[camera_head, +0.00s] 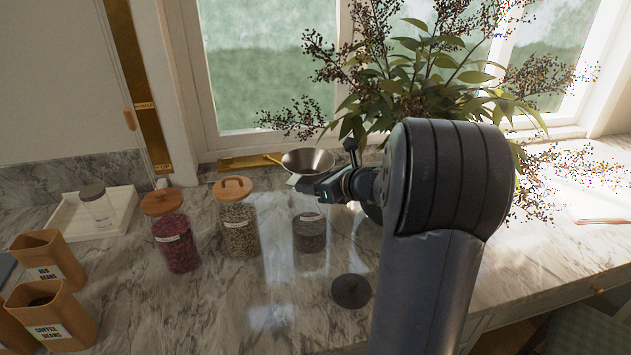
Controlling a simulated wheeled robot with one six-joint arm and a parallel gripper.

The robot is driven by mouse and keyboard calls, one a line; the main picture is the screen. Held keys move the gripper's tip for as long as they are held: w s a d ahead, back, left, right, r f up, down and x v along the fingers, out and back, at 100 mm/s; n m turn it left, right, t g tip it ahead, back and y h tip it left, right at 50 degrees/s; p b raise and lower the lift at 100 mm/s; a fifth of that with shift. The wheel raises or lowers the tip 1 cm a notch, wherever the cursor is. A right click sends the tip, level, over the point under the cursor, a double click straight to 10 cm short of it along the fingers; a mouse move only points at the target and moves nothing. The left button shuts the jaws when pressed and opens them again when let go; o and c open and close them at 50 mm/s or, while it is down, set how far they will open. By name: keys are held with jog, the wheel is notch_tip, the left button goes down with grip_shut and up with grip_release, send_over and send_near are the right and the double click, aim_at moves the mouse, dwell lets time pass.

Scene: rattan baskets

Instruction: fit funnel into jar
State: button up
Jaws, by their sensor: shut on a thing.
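A metal funnel (308,161), wide mouth up, is held in the air near the window sill. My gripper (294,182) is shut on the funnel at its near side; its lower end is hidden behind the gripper. A short glass jar (310,239) with dark contents stands on the marble counter, in front of and below the funnel in the picture. The funnel and the jar are apart. A dark round lid (351,291) lies flat on the counter to the near right of the jar.
Two filled jars with wooden lids, one red (175,240) and one green (238,228), stand left of the short jar. Labelled bean boxes (50,317) and a white tray (66,226) with a jar are farther left. A leafy plant (440,85) rises behind my arm.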

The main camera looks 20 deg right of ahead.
jog(key=shift+f, duration=0.15)
jog(key=o, duration=1.1)
jog(key=shift+f, duration=0.1)
jog(key=shift+s, duration=0.1)
jog(key=b+v, duration=0.1)
jog(key=v, duration=0.9)
jog(key=shift+s+d+r, duration=0.2)
jog(key=shift+s+r, duration=0.05)
jog(key=shift+r, duration=0.05)
jog(key=x, duration=0.8)
jog(key=shift+p+x, duration=0.45)
jog(key=shift+x, duration=1)
